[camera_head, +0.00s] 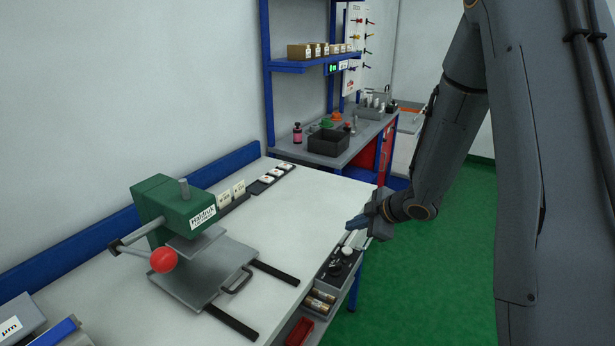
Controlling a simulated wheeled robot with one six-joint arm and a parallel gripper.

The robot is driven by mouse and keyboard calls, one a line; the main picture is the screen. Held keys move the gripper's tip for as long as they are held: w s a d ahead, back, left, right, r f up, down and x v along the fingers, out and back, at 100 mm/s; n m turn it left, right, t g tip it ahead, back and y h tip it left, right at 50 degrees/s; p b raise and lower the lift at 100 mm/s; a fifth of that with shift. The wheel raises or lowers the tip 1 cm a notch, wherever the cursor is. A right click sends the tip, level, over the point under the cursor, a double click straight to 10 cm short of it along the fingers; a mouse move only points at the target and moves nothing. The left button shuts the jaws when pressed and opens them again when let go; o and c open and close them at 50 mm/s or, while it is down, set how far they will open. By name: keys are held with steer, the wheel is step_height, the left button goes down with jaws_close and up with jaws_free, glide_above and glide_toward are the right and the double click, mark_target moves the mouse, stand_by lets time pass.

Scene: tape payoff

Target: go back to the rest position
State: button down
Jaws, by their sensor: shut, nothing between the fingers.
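My gripper (355,222) hangs at the end of my dark arm, over the right edge of the white bench (315,194). It is shut with nothing between its fingers. It points left and a little down, above the far end of the grey parts tray (332,270). A small gap seems to lie between it and the tray's contents, but I cannot tell how high it is.
A green press (172,207) with a red ball lever (163,260) stands on the bench at left. Dark rails (275,272) lie in front of it. A second bench (345,156) with a black bin (328,142) stands behind. Green floor (440,270) is clear at right.

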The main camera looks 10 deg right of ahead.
steer(key=s+d+r+m+g+h+b, duration=0.25)
steer(key=s+d+m+h, duration=0.2)
steer(key=s+m, duration=0.5)
steer(key=s+a+m+g+b, duration=0.1)
steer(key=s+a+m, duration=0.1)
steer(key=s, duration=0.5)
steer(key=s+a+m+g+b, duration=0.1)
steer(key=s+a+m+g, duration=0.1)
steer(key=s, duration=0.5)
steer(key=shift+s+a+r+m, duration=0.15)
steer(key=shift+s+a+m, duration=0.2)
steer(key=shift+a+m, duration=0.65)
steer(key=shift+d+g+h, duration=0.15)
steer(key=shift+g+h, duration=0.1)
